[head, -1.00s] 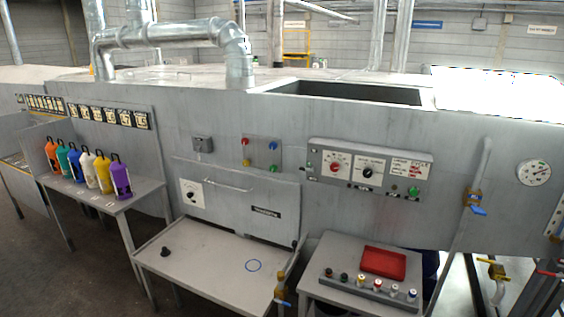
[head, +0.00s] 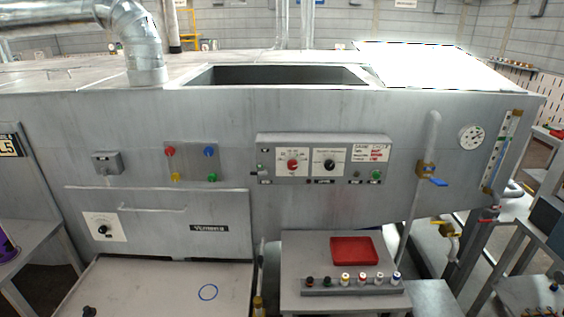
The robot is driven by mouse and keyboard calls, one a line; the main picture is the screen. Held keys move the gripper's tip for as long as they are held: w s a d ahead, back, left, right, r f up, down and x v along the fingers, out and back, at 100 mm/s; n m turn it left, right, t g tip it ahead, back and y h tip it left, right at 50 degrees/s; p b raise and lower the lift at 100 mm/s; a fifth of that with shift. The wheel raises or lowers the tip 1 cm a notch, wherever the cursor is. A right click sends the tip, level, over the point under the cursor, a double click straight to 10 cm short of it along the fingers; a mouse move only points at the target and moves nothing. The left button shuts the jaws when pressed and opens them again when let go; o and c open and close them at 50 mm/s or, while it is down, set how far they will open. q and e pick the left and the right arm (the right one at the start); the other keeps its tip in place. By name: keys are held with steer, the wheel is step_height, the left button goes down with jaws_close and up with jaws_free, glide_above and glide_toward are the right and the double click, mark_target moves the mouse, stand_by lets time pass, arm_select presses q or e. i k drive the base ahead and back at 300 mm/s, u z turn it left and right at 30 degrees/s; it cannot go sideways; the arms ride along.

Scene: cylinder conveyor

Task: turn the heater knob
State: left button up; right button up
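Another black knob (head: 103,231) sits on a white plate at the lower left of the machine front. The labels are too small to read, so I cannot tell which one is the heater knob. Neither of my grippers is in view, and nothing covers the knobs.
A small table (head: 291,239) below the panel holds a red tray (head: 354,250) and a row of small coloured-top cylinders. A pipe with a blue-handled valve (head: 427,171) stands right of the panel. A flat shelf (head: 150,290) juts out at the lower left.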

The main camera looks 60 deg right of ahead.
mark_target(291, 164)
steer(key=z, duration=0.45)
steer(key=i, duration=0.9)
steer(key=z, duration=0.8)
